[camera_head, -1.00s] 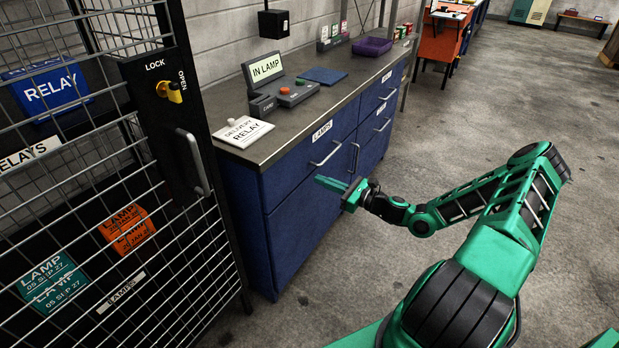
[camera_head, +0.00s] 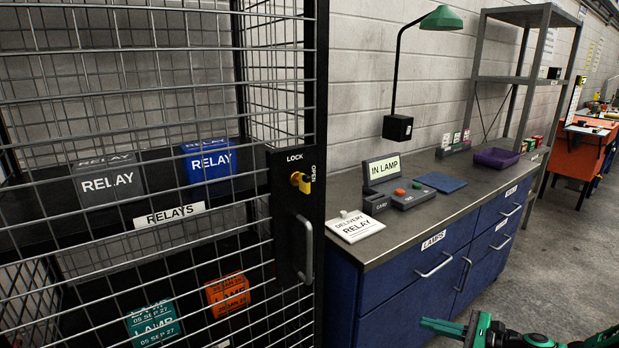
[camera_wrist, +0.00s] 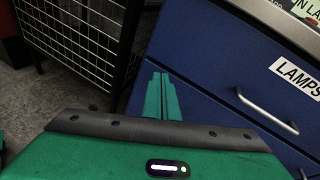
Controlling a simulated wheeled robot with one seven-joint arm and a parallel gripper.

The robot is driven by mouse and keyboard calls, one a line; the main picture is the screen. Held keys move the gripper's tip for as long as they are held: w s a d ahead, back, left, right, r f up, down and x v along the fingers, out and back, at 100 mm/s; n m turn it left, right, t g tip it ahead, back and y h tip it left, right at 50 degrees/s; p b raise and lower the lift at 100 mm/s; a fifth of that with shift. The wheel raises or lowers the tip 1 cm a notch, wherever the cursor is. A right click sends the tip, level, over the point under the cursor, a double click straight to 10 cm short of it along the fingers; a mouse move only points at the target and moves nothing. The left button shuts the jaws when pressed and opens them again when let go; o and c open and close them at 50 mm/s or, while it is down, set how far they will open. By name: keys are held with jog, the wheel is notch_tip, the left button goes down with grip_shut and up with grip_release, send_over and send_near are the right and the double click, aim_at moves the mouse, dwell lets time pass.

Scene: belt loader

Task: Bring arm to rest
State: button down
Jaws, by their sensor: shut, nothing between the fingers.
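My gripper (camera_head: 462,328) shows at the bottom right of the head view, in front of the blue cabinet (camera_head: 405,305). Its green fingers are together with nothing between them. In the wrist view the closed fingers (camera_wrist: 161,97) point toward the blue cabinet front (camera_wrist: 200,60), with the LAMPS drawer handle (camera_wrist: 266,110) to their right. I cannot tell the exact gap to the cabinet. Only the end of my arm shows in the head view; the rest is out of frame.
A wire cage with a lock (camera_head: 301,182) stands at left, holding RELAY and LAMP boxes. The counter (camera_head: 410,215) carries a delivery card (camera_head: 354,226), a control box (camera_head: 402,192), a blue mat (camera_head: 440,182) and a purple tray (camera_head: 496,157). Open floor (camera_head: 570,245) lies at right.

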jog(key=s+d+r+n+g+h, duration=0.25)
jog(key=s+n+g+h, duration=0.25)
jog(key=s+n+g, duration=0.6)
jog(key=s+d+r+n+h, duration=0.1)
jog(key=s+r+n+h, duration=0.2)
jog(key=s+r, duration=0.7)
jog(key=s+d+r+n+t+h, duration=0.1)
jog(key=s+d+r+n+h, duration=0.1)
jog(key=s+r, duration=0.9)
jog(key=shift+s+r+n+h, duration=0.35)
jog(key=shift+r+h, duration=0.25)
jog(key=shift+r, duration=0.4)
